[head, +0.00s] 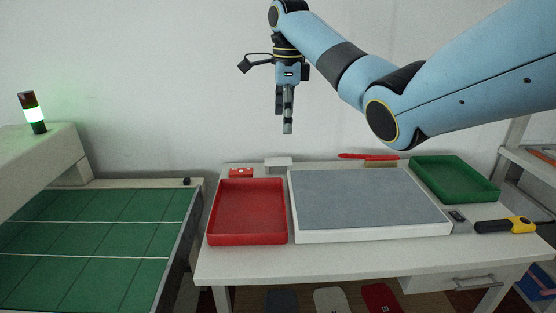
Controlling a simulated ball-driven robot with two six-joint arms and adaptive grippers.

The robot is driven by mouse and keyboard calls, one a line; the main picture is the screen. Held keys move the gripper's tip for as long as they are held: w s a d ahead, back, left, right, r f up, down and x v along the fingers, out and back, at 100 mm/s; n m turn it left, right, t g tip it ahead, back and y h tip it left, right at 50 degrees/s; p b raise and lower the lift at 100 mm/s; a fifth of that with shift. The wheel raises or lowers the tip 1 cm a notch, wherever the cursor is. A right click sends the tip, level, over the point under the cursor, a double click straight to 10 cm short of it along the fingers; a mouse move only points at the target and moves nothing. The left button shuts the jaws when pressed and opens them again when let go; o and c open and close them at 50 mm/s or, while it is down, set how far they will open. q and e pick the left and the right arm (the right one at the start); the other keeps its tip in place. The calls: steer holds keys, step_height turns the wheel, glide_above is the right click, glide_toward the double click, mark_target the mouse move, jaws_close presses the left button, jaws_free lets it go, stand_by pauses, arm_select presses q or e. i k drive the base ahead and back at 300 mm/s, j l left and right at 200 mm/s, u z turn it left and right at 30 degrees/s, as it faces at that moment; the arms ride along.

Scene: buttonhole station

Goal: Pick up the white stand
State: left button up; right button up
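A small white stand (278,162) is at the back edge of the white table, just behind the gap between the red tray and the grey-topped board. It is partly hard to make out against the pale wall. My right gripper (286,124) hangs pointing down, above and well clear of the stand, with nothing visible in it. Its fingers overlap in this view, so their opening cannot be told. My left gripper is not in view.
A red tray (211,229), a white-rimmed grey board (372,235) and a green tray (466,194) cover much of the table. A red box (241,173), a red tool (367,156) and a yellow-black tool (507,226) lie around them. A green conveyor (90,260) stands left.

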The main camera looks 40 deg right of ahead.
mark_target(283, 161)
steer(key=i+l, duration=0.5)
steer(key=l, duration=0.15)
steer(key=i+l, duration=0.55)
steer(key=l, duration=0.1)
